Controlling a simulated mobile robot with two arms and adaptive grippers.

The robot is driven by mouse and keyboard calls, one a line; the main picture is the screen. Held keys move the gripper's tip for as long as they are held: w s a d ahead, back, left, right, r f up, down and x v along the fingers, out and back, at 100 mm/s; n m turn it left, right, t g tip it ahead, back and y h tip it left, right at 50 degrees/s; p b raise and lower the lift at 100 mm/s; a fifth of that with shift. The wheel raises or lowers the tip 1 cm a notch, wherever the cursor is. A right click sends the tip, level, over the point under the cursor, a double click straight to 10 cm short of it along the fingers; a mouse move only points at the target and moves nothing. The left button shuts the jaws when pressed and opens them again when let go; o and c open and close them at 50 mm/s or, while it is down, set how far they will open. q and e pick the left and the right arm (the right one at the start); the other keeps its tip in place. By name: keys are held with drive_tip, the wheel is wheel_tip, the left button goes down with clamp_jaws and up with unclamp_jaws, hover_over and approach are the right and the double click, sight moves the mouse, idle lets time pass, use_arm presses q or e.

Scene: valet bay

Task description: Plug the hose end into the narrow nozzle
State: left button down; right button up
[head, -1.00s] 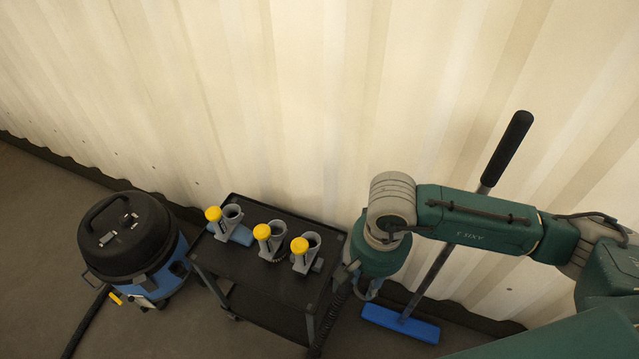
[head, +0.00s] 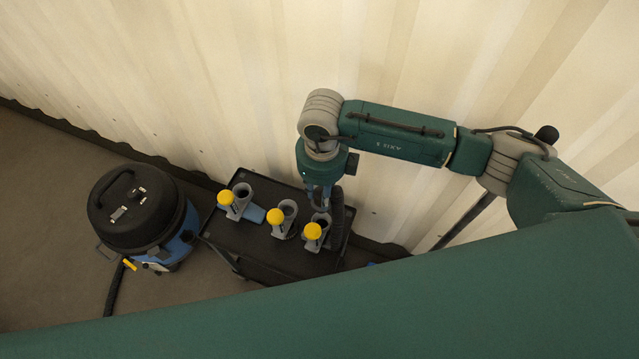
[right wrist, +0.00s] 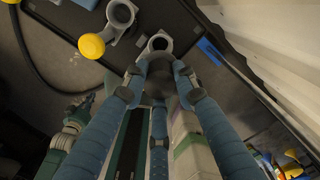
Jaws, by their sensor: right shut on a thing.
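My right gripper (head: 321,196) points down over the right end of the cart, close to the rightmost nozzle. It is shut on the dark hose end (right wrist: 157,86), which the blue fingers partly hide in the right wrist view. In that view the open grey mouth of the nearest nozzle (right wrist: 160,43) lies just beyond the fingertips. Three grey nozzles stand in a row, each beside a yellow knob: left (head: 243,191), middle (head: 289,208) and right (head: 321,219). I cannot tell for sure which is narrow, or whether the hose end touches one.
The nozzles stand on a black cart (head: 262,256) against the corrugated wall (head: 250,90). A black and blue vacuum (head: 135,215) stands on the floor to the left. A broom handle (head: 465,220) leans behind my right arm. My green arm link covers the lower foreground.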

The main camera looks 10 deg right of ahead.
drive_tip(key=shift+f+b, duration=0.5)
drive_tip(key=shift+f, duration=0.3)
wheel_tip(320, 180, down, 4)
drive_tip(key=shift+r+b, duration=0.15)
drive_tip(key=shift+b, duration=1.05)
drive_tip(key=shift+f+b, duration=0.45)
drive_tip(key=shift+f, duration=0.4)
drive_tip(key=shift+r, duration=0.1)
drive_tip(key=shift+f+b, duration=0.25)
drive_tip(key=shift+b, duration=0.2)
drive_tip(key=shift+f, duration=0.2)
drive_tip(key=shift+f+b, duration=0.65)
drive_tip(key=shift+b, duration=0.1)
drive_tip(key=shift+f, duration=0.2)
